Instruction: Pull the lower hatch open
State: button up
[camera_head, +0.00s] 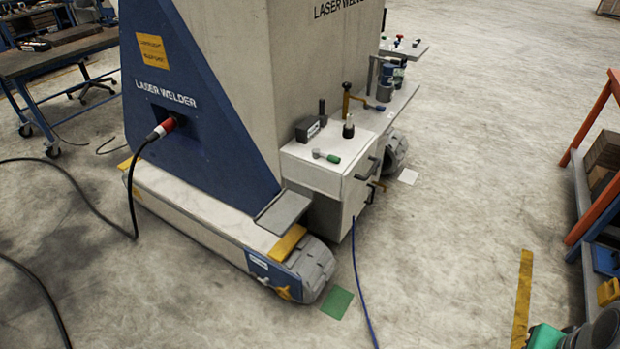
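The laser welder (190,80) stands at the centre left. A white cabinet (315,172) sticks out from its right side. The cabinet's front (352,195) faces right and is seen at a steep angle. It carries an upper dark handle (366,174) and a lower handle (377,186). The front looks shut, but I cannot clearly make out where the lower hatch begins. My gripper is not in view.
A blue cable (358,265) runs across the floor below the cabinet. A grey wheel-like part (314,262) and a green floor patch (337,302) are close by. An orange-framed rack (592,170) stands at right. The floor between is clear.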

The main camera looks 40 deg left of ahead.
aim_at(355, 200)
jog(key=u, duration=0.8)
jog(key=i, duration=1.25)
jog(key=z, duration=1)
jog(key=i, duration=1.85)
jog(key=u, duration=3.9)
